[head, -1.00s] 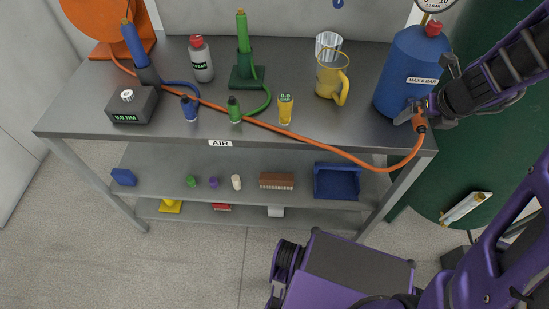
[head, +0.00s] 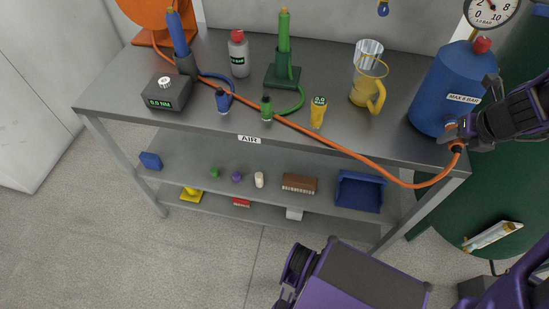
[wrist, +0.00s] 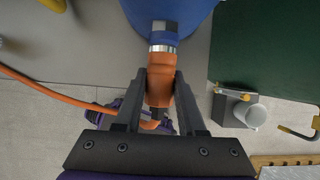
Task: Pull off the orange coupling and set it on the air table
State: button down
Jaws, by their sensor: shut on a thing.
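The orange coupling (wrist: 160,75) is between the fingers of my gripper (wrist: 160,78) in the wrist view. My gripper is shut on it. The coupling's far end meets a metal fitting (wrist: 162,38) on the blue tank (head: 438,105); I see no gap there. In the head view the coupling (head: 457,147) shows just below my gripper (head: 463,130), at the tank's lower right. An orange hose (head: 345,152) runs from it across the air table (head: 120,90), which bears an AIR label on its front edge.
Bare room lies along the front right. A large green cylinder (head: 500,195) stands at right.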

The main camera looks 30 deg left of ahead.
jog(key=shift+s+d, duration=0.15)
jog(key=shift+s, duration=0.3)
dwell(0.5)
jog(key=shift+s+d, duration=0.3)
jog(key=shift+s, duration=0.55)
jog(key=shift+s+d, duration=0.25)
jog(key=shift+s, duration=0.6)
